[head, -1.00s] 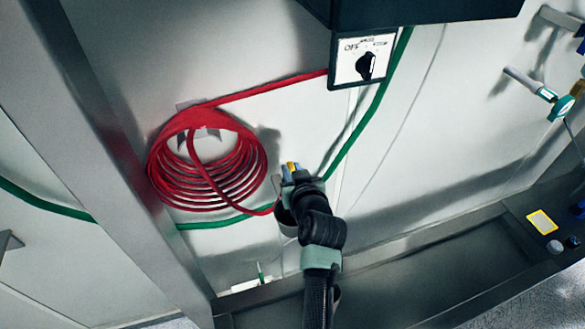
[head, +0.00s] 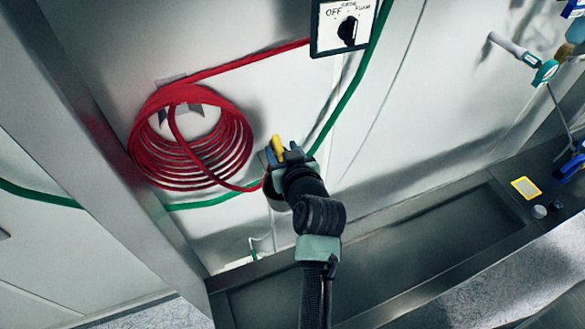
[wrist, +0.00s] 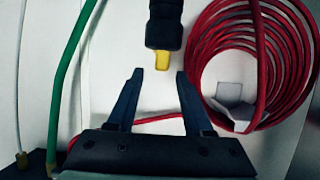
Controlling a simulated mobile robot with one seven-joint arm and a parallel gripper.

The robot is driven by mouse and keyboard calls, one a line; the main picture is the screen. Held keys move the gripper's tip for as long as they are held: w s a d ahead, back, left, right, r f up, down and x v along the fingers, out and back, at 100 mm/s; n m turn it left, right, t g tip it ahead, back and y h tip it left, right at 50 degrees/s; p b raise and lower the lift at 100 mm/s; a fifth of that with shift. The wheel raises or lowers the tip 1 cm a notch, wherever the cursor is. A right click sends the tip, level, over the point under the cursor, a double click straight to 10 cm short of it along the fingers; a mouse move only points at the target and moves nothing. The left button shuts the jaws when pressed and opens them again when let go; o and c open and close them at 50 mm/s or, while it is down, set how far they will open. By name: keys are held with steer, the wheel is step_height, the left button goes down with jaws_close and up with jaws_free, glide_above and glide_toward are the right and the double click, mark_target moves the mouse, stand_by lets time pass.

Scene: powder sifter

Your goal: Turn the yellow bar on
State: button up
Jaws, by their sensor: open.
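The yellow bar (head: 278,148) shows at the end of my arm in the head view, close to my gripper (head: 277,160). In the wrist view the yellow bar (wrist: 163,60) is a short yellow piece sticking out of a black cylindrical fitting (wrist: 164,22). My gripper (wrist: 159,76) is open and empty there, its two dark fingers spread. The yellow tip lies in the picture just above and between the fingertips. I cannot tell whether they touch it. The rest of the bar is hidden by the fitting.
A coiled red hose (head: 190,140) hangs on the wall left of my gripper. A green hose (head: 345,100) runs behind it. A control box with a black knob (head: 347,30) is above. A metal trough (head: 420,245) runs along the wall's foot.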

steer(key=b+v, duration=0.2)
steer(key=v, duration=0.7)
stand_by(0.4)
